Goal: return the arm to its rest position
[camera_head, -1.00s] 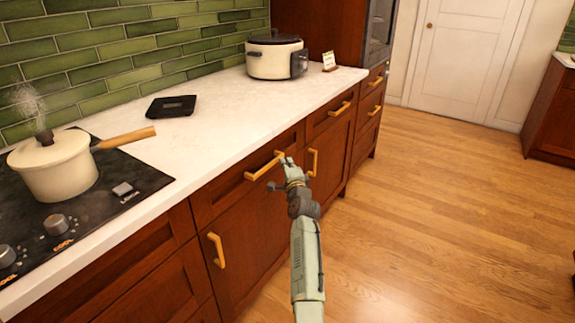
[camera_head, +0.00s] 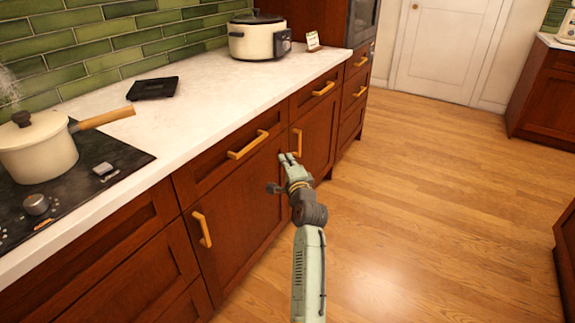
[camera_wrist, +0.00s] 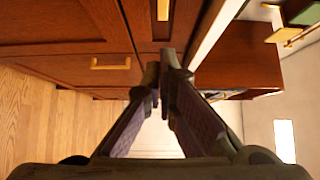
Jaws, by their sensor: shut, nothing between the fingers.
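My gripper (camera_head: 288,160) is in the middle of the head view, at the end of my pale green arm, which reaches up from the bottom edge. It appears in front of the wooden cabinet fronts, just right of a drawer with a brass-coloured handle (camera_head: 248,145). Its fingers are shut and hold nothing. In the wrist view the two dark fingers (camera_wrist: 164,62) come together near the middle. Whether they touch the cabinet cannot be told.
The white counter (camera_head: 205,95) holds a pot (camera_head: 40,150) on the black hob, a black scale (camera_head: 152,88) and a cream cooker (camera_head: 256,40). Cabinet handles stick out along the front. Wooden floor (camera_head: 440,190) lies open to the right. Another cabinet (camera_head: 540,95) stands far right.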

